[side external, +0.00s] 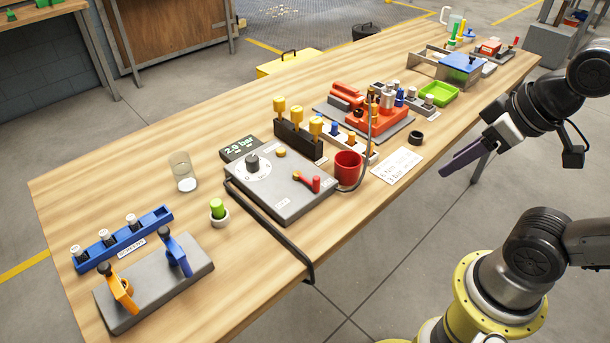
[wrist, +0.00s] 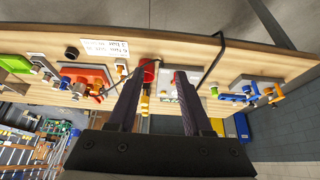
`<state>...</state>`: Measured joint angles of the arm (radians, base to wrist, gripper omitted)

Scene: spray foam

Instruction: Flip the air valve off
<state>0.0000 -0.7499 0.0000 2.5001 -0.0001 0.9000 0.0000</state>
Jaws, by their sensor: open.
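A grey control box (side external: 280,185) with a "2.9 bar" display (side external: 240,145) and a dark round knob (side external: 252,162) stands mid-table in the side view. A red valve lever (side external: 306,180) with a red knob sits on its right part. The box (wrist: 188,98) shows in the wrist view, partly hidden behind a finger. My gripper (side external: 449,169) hangs in the air off the table's right edge, apart from the box and lever. In the wrist view its two fingers (wrist: 158,72) are spread with nothing held between them.
A red cup (side external: 347,169) stands beside the box, with a dark hose running nearby. Several yellow-topped parts in a dark rack (side external: 297,140) stand behind the box. A blue-and-orange fixture (side external: 155,285) is at the near left. A printed card (side external: 397,165) lies near the right edge.

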